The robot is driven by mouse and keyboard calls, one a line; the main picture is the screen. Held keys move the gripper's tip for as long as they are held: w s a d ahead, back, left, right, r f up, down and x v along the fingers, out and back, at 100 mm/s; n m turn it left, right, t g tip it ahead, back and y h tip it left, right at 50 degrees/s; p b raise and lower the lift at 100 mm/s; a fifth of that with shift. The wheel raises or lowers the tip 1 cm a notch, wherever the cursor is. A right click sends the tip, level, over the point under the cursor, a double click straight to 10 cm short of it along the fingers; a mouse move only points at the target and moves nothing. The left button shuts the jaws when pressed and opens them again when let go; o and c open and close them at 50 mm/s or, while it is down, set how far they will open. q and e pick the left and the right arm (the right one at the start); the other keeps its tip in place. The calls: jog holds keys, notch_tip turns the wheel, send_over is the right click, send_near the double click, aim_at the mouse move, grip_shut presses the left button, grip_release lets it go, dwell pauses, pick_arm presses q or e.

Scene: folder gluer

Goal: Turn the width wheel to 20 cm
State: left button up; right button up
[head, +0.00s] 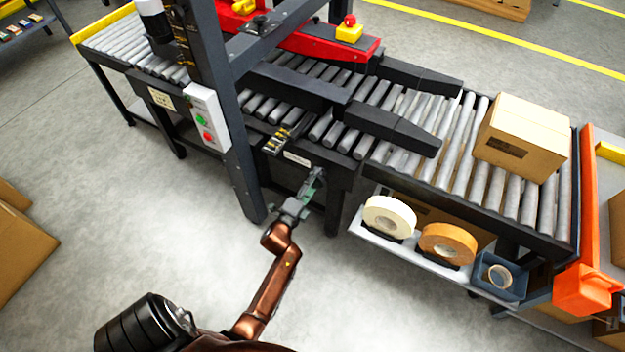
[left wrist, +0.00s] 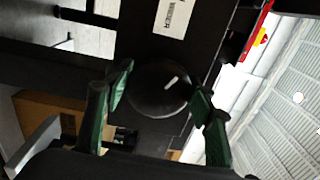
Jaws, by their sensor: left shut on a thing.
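The width wheel (left wrist: 158,90) is a dark round knob with a short white mark on its face, in the middle of the left wrist view. My left gripper (head: 314,182) is shut on it, with one green finger on either side of the rim. In the head view the gripper reaches the machine's front side below the rollers and hides most of the wheel. A yellow-and-black scale (head: 281,141) sits above on the frame, too small to read. My right gripper is not in view.
A white label (head: 297,158) is just above the wheel. A cardboard box (head: 522,138) rests on the rollers at the right. Tape rolls (head: 389,216) lie on a shelf right of my arm. A dark upright post (head: 240,150) stands left of it. The floor in front is clear.

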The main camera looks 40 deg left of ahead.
pick_arm(q)
jog(key=shift+w+d+r+n+p, duration=0.1)
jog(key=shift+n+p, duration=0.25)
jog(key=shift+n, duration=0.65)
jog(key=n+p, duration=0.3)
jog(key=n, duration=0.3)
jog(key=shift+n, duration=0.3)
jog(key=n+p, duration=0.1)
jog(key=n, duration=0.1)
jog(key=n+p, duration=0.1)
jog(key=n, duration=0.2)
jog(key=n+p, duration=0.1)
jog(key=n, duration=0.1)
jog(key=shift+d+f+n+y+p, duration=0.2)
jog(key=shift+f+n+y+p, duration=0.1)
jog(key=shift+p, duration=0.1)
jog(key=shift+n+p, duration=0.3)
jog(key=shift+n, duration=0.6)
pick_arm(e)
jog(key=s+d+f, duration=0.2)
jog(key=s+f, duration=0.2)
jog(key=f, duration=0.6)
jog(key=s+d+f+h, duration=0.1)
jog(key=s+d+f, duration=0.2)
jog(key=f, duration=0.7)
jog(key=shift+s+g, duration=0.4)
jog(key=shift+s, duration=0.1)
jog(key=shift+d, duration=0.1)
